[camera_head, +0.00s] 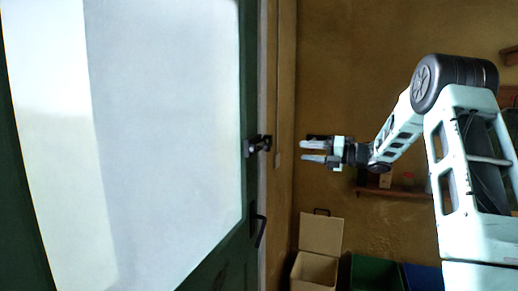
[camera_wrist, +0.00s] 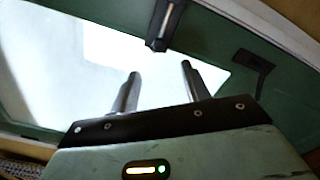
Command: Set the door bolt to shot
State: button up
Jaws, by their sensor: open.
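The green door (camera_head: 247,190) with a large pale panel fills the left of the head view. A dark door bolt (camera_head: 257,145) sits at its right edge, by the frame. It also shows at the top of the wrist view (camera_wrist: 165,25), a dark mount with a lighter bar along it. I cannot tell for sure how far the bar is slid. My gripper (camera_head: 303,151) is open and empty, right of the bolt and apart from it, pointing left. In the wrist view its two fingers (camera_wrist: 160,69) stand apart below the bolt.
A dark door handle (camera_head: 260,231) is below the bolt; it shows at right in the wrist view (camera_wrist: 252,70). A wall shelf (camera_head: 395,192) is behind my arm.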

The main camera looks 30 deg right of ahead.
aim_at(264, 148)
jog(key=p+x, duration=0.7)
jog(key=x, duration=0.9)
jog(key=shift+a+r, duration=0.1)
jog(key=shift+a, duration=0.2)
jog(key=shift+w+a, duration=0.25)
jog(key=shift+w, duration=0.15)
grip_shut()
jog(key=w+d+b, duration=0.2)
jog(key=d, duration=0.1)
jog(key=shift+w+d, duration=0.15)
grip_release()
